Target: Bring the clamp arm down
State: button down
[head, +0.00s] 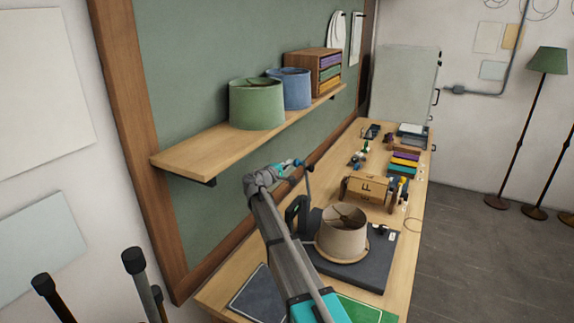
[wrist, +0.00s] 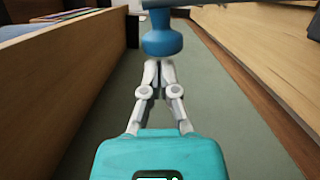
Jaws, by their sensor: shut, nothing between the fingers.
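My gripper (head: 286,165) is at the end of my raised arm, over the left side of the workbench, near the green wall board. In the wrist view its two fingers (wrist: 158,75) are together with nothing between them. A blue knob-like piece (wrist: 161,36) is straight ahead of the fingertips; I cannot tell whether they touch. A dark bar (head: 309,181) stands raised beside the gripper in the head view, apparently the clamp arm with the blue piece at its top. Its lower end is hard to make out behind the lampshade (head: 343,232).
The wall shelf (head: 228,142) with a green shade (head: 256,104) and a blue shade (head: 292,88) overhangs close to my arm.

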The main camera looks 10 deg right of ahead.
jog(key=shift+s+d+r+m+p, duration=0.2)
jog(key=shift+d+m+p, duration=0.15)
jog(key=shift+m, duration=0.05)
